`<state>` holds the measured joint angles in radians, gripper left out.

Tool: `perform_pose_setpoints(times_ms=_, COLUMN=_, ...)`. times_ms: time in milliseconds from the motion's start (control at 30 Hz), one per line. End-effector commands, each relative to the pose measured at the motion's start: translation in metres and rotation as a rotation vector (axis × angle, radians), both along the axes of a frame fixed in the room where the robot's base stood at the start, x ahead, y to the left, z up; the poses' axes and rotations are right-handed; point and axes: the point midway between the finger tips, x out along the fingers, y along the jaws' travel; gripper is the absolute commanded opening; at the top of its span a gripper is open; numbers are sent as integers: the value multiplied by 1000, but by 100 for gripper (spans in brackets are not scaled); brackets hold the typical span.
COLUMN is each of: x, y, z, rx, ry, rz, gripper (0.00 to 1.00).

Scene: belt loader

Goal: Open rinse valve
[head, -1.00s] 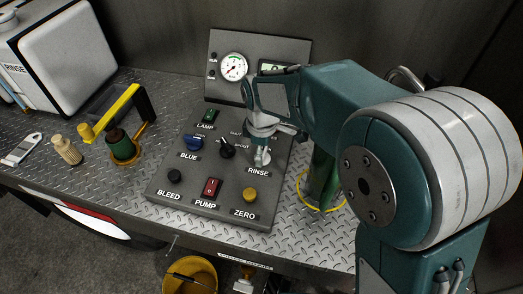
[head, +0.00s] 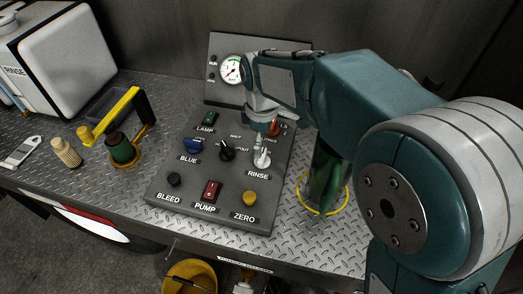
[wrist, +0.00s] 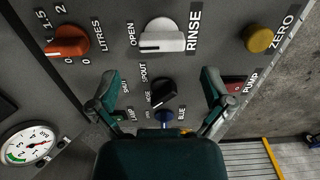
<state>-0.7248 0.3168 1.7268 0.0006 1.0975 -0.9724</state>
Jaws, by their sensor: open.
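The rinse valve is a white lever knob (head: 262,158) on the sloped grey control panel, above the RINSE label. In the wrist view the white knob (wrist: 162,38) lies ahead of my fingertips, beside the words OPEN and RINSE. My gripper (wrist: 160,88) is open and empty, its two teal fingers spread wide over the panel. The gap between them lines up roughly with the white knob, and the fingers appear apart from it. In the head view my wrist hangs just above the knob, and my fingers are small and partly hidden there.
A black spout selector (wrist: 164,92) shows between my fingers. An orange litres knob (wrist: 68,40), a yellow ZERO button (wrist: 259,39) and a red PUMP switch (head: 212,190) are close by. A pressure gauge (head: 231,69) stands behind. A green object (head: 324,180) stands right of the panel.

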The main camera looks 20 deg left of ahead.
Motion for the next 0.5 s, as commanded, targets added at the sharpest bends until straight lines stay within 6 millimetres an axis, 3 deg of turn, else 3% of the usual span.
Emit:
perform_pose_setpoints(times_ms=200, x=1, y=1, z=44, rx=0, ry=-1, rz=0, gripper=100)
perform_pose_setpoints(times_ms=500, x=0, y=1, z=66, rx=-2, ry=2, rz=0, gripper=100)
